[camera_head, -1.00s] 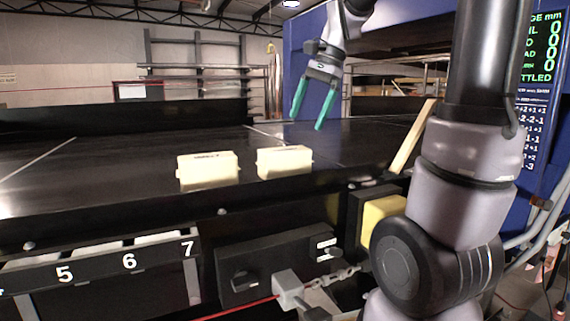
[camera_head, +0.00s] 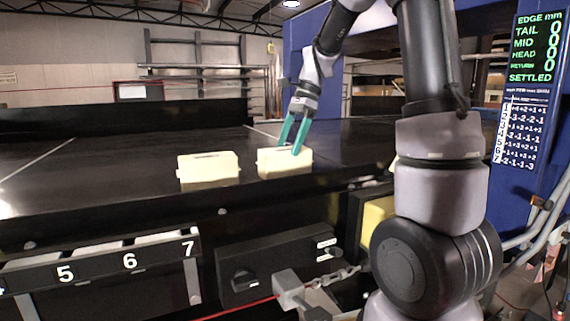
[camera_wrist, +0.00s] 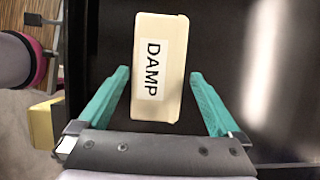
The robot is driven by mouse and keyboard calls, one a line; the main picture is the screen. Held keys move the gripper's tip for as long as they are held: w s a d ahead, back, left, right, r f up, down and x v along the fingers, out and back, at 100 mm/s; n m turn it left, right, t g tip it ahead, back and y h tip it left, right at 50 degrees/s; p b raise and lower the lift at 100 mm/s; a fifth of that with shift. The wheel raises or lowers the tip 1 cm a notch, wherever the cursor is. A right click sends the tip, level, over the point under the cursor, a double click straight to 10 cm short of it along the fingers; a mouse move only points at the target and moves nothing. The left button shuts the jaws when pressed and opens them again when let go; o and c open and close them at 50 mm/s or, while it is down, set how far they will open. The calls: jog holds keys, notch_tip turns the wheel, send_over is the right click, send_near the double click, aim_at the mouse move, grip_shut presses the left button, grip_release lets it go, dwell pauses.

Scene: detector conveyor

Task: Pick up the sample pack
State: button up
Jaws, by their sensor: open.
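Two cream packs lie on the black conveyor belt (camera_head: 110,160), a left one (camera_head: 208,168) and a right one (camera_head: 284,164). My gripper (camera_head: 290,149) is open at the right pack, fingers pointing down. In the wrist view a cream pack (camera_wrist: 174,60) with a white label reading "DAMP" lies between and ahead of the two green fingers, with a gap on both sides. It appears to be the right pack. Labels on both packs are too small to read in the head view, so I cannot tell which is the sample pack.
A yellow box (camera_head: 377,222) sits below the belt's front edge on the right. A blue panel with a display (camera_head: 535,48) stands at the right. Numbered slots (camera_head: 128,262) run along the front left. The belt left of the packs is clear.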

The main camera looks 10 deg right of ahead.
aim_at(287, 149)
jog(key=x, duration=0.4)
jog(key=shift+s, duration=0.1)
grip_shut()
